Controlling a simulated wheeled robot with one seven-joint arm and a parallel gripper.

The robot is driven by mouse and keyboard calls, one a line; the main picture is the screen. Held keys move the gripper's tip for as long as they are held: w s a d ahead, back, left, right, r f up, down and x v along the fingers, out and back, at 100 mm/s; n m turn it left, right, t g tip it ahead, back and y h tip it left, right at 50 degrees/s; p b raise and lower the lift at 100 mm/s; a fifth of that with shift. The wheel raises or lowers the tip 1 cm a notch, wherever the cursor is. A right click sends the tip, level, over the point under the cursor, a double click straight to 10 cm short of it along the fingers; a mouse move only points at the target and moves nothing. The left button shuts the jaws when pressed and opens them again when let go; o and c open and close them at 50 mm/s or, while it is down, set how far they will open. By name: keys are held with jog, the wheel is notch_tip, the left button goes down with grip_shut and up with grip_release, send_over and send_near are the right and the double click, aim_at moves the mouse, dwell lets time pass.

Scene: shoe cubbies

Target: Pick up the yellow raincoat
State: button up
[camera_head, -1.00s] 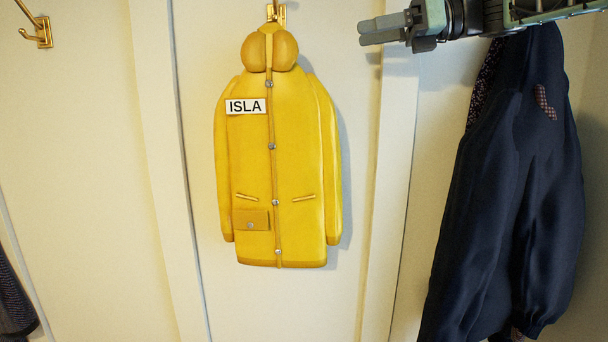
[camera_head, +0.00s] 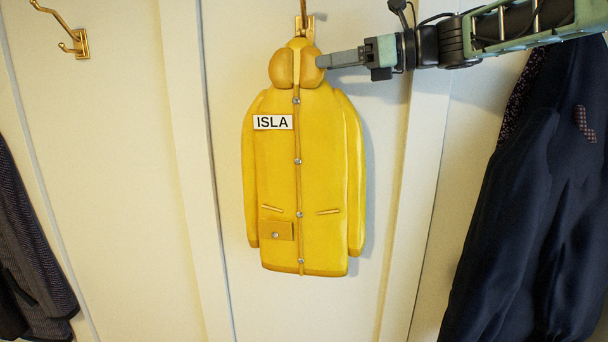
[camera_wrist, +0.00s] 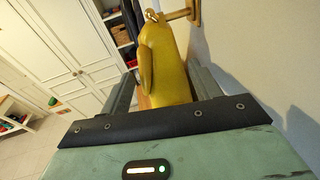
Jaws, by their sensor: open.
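The yellow raincoat (camera_head: 318,190) hangs from a brass hook (camera_head: 304,28) on the cream wall panel. It has a white "ISLA" label and a rounded hood at the top. My gripper (camera_head: 328,60) reaches in from the right at hood height, its fingertips at the hood's right side. In the wrist view my gripper (camera_wrist: 160,88) is open, one finger on each side of the raincoat (camera_wrist: 170,65) near its top. Whether a finger touches the cloth is hard to tell.
A dark navy coat (camera_head: 530,200) hangs to the right, below my arm. A dark striped coat (camera_head: 32,250) hangs at the left edge. An empty brass hook (camera_head: 75,40) is at upper left. The wrist view shows white cupboards (camera_wrist: 70,60) and open shelves (camera_wrist: 115,25) beyond.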

aim_at(311, 64)
jog(key=p+x, duration=0.1)
jog(key=x, duration=0.1)
jog(key=p+x, duration=0.2)
jog(key=shift+w+r, duration=0.15)
jog(key=shift+r, duration=0.05)
jog(key=shift+w+a+f, duration=0.1)
jog(key=shift+a+f, duration=0.1)
jog(key=shift+a, duration=0.15)
grip_shut()
